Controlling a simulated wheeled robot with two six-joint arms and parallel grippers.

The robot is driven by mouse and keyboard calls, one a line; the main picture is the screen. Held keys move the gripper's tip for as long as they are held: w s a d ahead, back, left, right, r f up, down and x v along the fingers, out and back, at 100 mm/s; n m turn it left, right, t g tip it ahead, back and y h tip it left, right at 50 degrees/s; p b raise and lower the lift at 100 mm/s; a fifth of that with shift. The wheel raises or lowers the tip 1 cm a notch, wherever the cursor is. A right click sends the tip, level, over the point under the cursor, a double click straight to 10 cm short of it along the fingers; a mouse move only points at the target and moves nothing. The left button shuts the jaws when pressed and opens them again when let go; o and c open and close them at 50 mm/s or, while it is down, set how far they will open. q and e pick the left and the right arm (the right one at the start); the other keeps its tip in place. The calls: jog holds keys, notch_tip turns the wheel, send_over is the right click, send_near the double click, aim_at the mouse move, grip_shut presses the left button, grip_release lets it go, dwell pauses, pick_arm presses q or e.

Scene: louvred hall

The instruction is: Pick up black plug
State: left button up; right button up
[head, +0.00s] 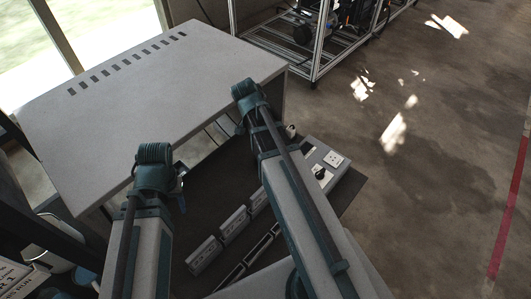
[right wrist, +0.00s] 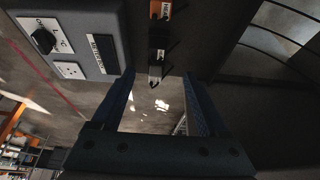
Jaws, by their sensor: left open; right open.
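In the right wrist view a small black plug-like piece (right wrist: 157,45) with a pale label shows at top centre, with a pale metallic end towards my fingers. My right gripper (right wrist: 155,82) is open and empty, its fingertips to either side of and below that piece in the picture. In the head view the right arm's wrist hides most of its fingers and the plug. My left gripper (head: 181,190) is open over the dark worktop, left of the right arm, with its fingers partly hidden by its wrist.
A grey socket box (head: 328,168) with a black knob stands right of the right arm. Several pale socket blocks (head: 234,226) line the dark worktop (head: 190,226). A grey cabinet (head: 150,80) stands behind. An orange labelled piece (right wrist: 160,9) lies beyond the black one. Floor at right is open.

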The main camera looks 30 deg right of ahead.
pick_arm(q)
notch_tip(320, 180, down, 8)
jog(key=b, duration=0.7)
jog(key=shift+a+r+b, duration=0.1)
jog(key=shift+r+b, duration=0.1)
jog(key=shift+b, duration=0.1)
jog(key=shift+f, duration=0.1)
pick_arm(e)
jog(key=x, duration=0.8)
jog(key=shift+f, duration=0.25)
pick_arm(q)
jog(key=shift+f, duration=0.1)
pick_arm(e)
jog(key=shift+d+f, duration=0.1)
jog(key=shift+d, duration=0.05)
pick_arm(q)
notch_tip(320, 180, down, 5)
jog(key=b, duration=0.5)
jog(key=shift+w+r, duration=0.1)
jog(key=shift+r, duration=0.1)
pick_arm(e)
jog(key=x, duration=0.5)
jog(key=shift+s+d, duration=0.1)
jog(key=shift+d, duration=0.25)
pick_arm(q)
jog(key=shift+r, duration=0.1)
pick_arm(e)
jog(key=shift+c, duration=0.3)
grip_shut()
